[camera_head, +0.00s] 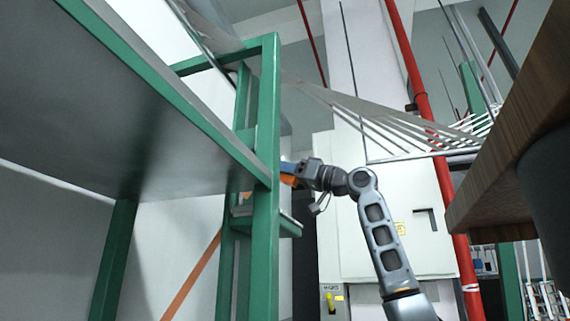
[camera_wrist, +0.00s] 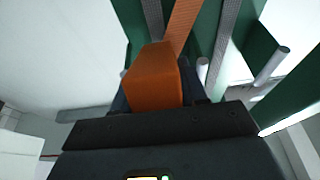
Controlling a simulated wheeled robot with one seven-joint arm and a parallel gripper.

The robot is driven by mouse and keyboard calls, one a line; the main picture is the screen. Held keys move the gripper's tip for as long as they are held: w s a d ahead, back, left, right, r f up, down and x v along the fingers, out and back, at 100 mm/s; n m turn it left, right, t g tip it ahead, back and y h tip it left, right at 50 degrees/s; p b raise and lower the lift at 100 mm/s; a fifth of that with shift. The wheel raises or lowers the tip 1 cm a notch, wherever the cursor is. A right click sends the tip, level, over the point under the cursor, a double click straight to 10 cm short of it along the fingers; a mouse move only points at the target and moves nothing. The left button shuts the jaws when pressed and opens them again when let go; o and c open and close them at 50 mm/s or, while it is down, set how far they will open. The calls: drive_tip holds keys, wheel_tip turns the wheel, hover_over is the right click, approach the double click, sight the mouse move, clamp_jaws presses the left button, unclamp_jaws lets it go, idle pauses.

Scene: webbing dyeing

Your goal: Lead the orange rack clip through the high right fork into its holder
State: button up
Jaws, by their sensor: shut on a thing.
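My gripper (camera_head: 290,174) is raised beside the green upright in the head view, its tip partly behind the post. It is shut on the orange rack clip (camera_wrist: 153,78), which fills the space between the dark fingers in the wrist view. A small bit of the clip's orange (camera_head: 288,181) shows in the head view. An orange strap (camera_wrist: 182,22) runs away beyond the clip; an orange strap (camera_head: 193,275) also slants down behind the post. Two grey rods (camera_wrist: 270,66) (camera_wrist: 203,70) stand out near green metal right of the clip; I cannot tell whether they form the fork. I cannot make out the holder.
The green frame (camera_head: 266,130) with a broad grey panel (camera_head: 120,110) fills the left. A small green ledge (camera_head: 290,226) juts out below my gripper. White webbing strands (camera_head: 370,117) cross behind. A red pipe (camera_head: 412,75) and a wooden edge (camera_head: 515,130) stand right.

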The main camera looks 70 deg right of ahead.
sight(283, 182)
drive_tip(key=f+g+p, duration=0.2)
drive_tip(key=f+g, duration=0.1)
drive_tip(key=shift+w+a+f, duration=0.1)
drive_tip(key=shift+w, duration=0.3)
drive_tip(key=shift+w+a+f+g, duration=0.1)
drive_tip(key=shift+w+f+g, duration=0.05)
drive_tip(key=shift+f+g, duration=0.5)
drive_tip(key=shift+w+f+g, duration=0.15)
drive_tip(key=shift+f+g, duration=0.3)
drive_tip(key=shift+f, duration=0.35)
drive_tip(key=shift+f+b, duration=1.3)
drive_tip(key=shift+f, duration=0.95)
drive_tip(key=o, duration=1.2)
drive_tip(key=shift+c, duration=0.2)
drive_tip(key=s+r+b, duration=0.1)
drive_tip(key=s+b, duration=0.1)
drive_tip(key=s, duration=0.5)
drive_tip(key=shift+s+d, duration=0.3)
drive_tip(key=shift+s, duration=0.1)
